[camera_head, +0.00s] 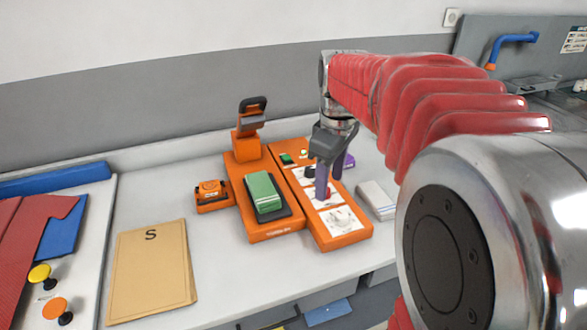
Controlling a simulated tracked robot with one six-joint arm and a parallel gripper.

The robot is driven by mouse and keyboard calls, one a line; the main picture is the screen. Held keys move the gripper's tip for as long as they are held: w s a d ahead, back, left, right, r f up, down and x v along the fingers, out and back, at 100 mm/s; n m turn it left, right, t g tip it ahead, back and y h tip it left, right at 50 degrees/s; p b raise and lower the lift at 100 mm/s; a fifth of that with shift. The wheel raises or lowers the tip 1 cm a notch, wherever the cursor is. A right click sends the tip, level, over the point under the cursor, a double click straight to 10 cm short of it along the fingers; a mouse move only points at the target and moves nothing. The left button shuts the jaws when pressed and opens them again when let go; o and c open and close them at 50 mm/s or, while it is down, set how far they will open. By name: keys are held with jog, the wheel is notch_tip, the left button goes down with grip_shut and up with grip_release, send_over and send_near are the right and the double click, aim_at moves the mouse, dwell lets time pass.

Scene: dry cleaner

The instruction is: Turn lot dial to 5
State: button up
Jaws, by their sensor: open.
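An orange control panel (352,237) stands on the counter with several white dial plates in a row. The nearest plate carries a pale round dial (343,217). Its numbers are too small to read, so I cannot tell its setting. My gripper (327,184) points down over the middle of the panel with its purple fingers open. A small red part (328,193) shows by the fingertips, and I cannot tell if they touch it. The fingers partly hide the plates behind. I cannot tell which dial is the lot dial.
Left of the panel, an orange press-like machine (255,235) holds a green block (262,191). A small orange device (211,194), a tan folder marked S (150,270) and red cloth (25,245) lie further left. A white pad (376,200) lies right. My arm covers the right side.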

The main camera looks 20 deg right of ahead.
jog(key=n+g, duration=0.1)
jog(key=n, duration=0.1)
send_over(342, 214)
notch_tip(342, 214, down, 2)
jog(key=f, duration=0.1)
jog(key=shift+r+y, duration=0.25)
jog(key=shift+y, duration=0.05)
notch_tip(342, 214, down, 14)
jog(key=shift+r, duration=0.1)
dwell(0.4)
jog(key=shift+c, duration=0.6)
jog(key=c, duration=0.9)
